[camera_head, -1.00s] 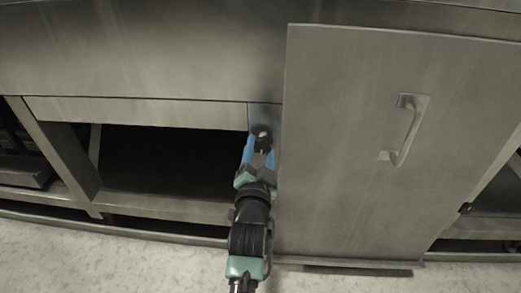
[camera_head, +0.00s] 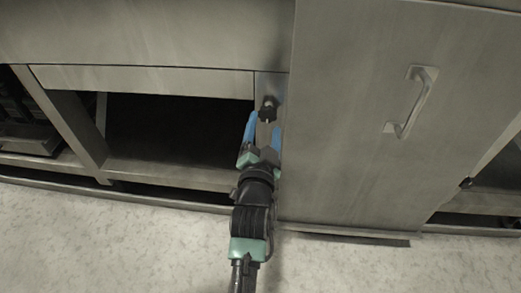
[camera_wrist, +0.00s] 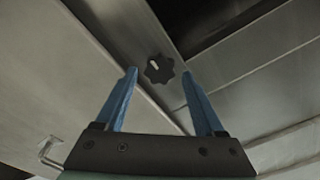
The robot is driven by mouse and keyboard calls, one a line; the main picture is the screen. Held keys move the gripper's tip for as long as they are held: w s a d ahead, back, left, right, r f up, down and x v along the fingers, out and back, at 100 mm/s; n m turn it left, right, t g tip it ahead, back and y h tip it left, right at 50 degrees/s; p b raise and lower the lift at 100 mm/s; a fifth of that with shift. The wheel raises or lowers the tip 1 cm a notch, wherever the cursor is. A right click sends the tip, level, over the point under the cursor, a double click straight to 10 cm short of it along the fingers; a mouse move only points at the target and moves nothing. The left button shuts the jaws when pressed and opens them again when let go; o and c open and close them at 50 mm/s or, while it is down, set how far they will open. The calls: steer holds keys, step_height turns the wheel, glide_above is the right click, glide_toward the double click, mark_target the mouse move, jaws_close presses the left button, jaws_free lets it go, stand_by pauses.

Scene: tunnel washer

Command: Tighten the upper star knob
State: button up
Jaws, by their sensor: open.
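The upper star knob (camera_head: 267,109) is black and lobed, and sits on a narrow metal post (camera_head: 270,84) between the dark opening and the closed door. In the wrist view the star knob (camera_wrist: 159,68) shows a light mark on its face. My gripper (camera_head: 263,126) is open, with its two blue fingers pointing at the knob. In the wrist view my gripper (camera_wrist: 159,78) has its fingertips to either side of and a little short of the knob. Nothing is between the fingers.
A large metal door (camera_head: 375,120) with a handle (camera_head: 411,102) stands close on the right of my gripper. A dark open bay (camera_head: 170,130) lies to the left, with a metal panel (camera_head: 150,79) above it. The pale floor (camera_head: 110,245) in front is clear.

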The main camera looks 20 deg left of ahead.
steer(key=v, duration=1)
